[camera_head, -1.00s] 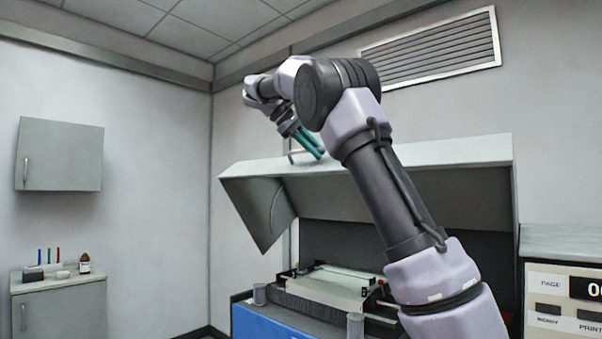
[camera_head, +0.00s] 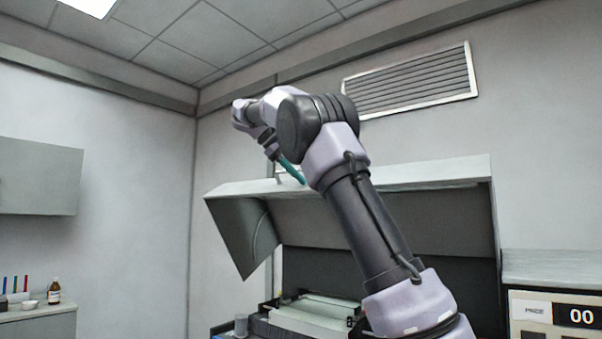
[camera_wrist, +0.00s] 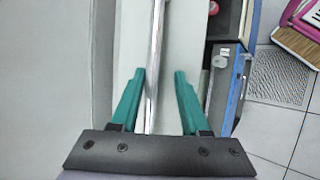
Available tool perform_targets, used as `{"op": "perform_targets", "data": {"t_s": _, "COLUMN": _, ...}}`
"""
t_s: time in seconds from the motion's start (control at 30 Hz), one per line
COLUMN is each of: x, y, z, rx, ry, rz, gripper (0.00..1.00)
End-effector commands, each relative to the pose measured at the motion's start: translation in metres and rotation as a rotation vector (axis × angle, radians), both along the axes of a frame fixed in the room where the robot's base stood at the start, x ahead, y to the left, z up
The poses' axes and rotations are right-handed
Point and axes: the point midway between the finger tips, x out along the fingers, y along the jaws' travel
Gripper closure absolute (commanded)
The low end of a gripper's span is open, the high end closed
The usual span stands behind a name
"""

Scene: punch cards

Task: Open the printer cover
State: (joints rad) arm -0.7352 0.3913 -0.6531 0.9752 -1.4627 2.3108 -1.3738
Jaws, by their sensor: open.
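The printer cover (camera_head: 400,215) is a grey hood that stands raised and tilted over the dark printer opening in the head view. My gripper (camera_head: 302,181) is at the upper front edge of the cover, left of its middle. In the wrist view my gripper (camera_wrist: 160,76) has its two teal fingers apart. A chrome bar handle (camera_wrist: 153,60) runs between them, nearer the left finger, with gaps on both sides. The pale cover surface (camera_wrist: 130,40) lies behind it. My arm hides part of the cover and printer in the head view.
The printer's inner tray (camera_head: 318,312) lies below the cover. A panel with a numeric display (camera_head: 580,316) stands to the right. A wall cabinet (camera_head: 40,178) and a counter with a brown bottle (camera_head: 54,290) are at the left. A vent (camera_head: 410,82) is on the wall above.

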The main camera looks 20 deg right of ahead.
Motion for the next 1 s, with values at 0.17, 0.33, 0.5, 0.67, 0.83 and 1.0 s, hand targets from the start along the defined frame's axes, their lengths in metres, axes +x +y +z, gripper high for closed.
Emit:
{"op": "perform_targets", "data": {"t_s": 0.17, "x": 0.0, "y": 0.007, "z": 0.006, "rx": -0.003, "ry": 0.0, "rz": -0.001, "gripper": 0.53}}
{"op": "perform_targets", "data": {"t_s": 0.33, "x": -0.001, "y": 0.026, "z": 0.024, "rx": -0.003, "ry": -0.003, "rz": -0.003, "gripper": 0.53}}
{"op": "perform_targets", "data": {"t_s": 0.5, "x": -0.003, "y": 0.041, "z": 0.039, "rx": -0.003, "ry": -0.002, "rz": -0.008, "gripper": 0.53}}
{"op": "perform_targets", "data": {"t_s": 0.67, "x": -0.004, "y": 0.049, "z": 0.047, "rx": -0.001, "ry": 0.0, "rz": -0.006, "gripper": 0.53}}
{"op": "perform_targets", "data": {"t_s": 0.83, "x": -0.004, "y": 0.055, "z": 0.05, "rx": -0.001, "ry": -0.001, "rz": -0.002, "gripper": 0.53}}
{"op": "perform_targets", "data": {"t_s": 1.0, "x": -0.004, "y": 0.056, "z": 0.051, "rx": 0.0, "ry": 0.0, "rz": 0.0, "gripper": 0.53}}
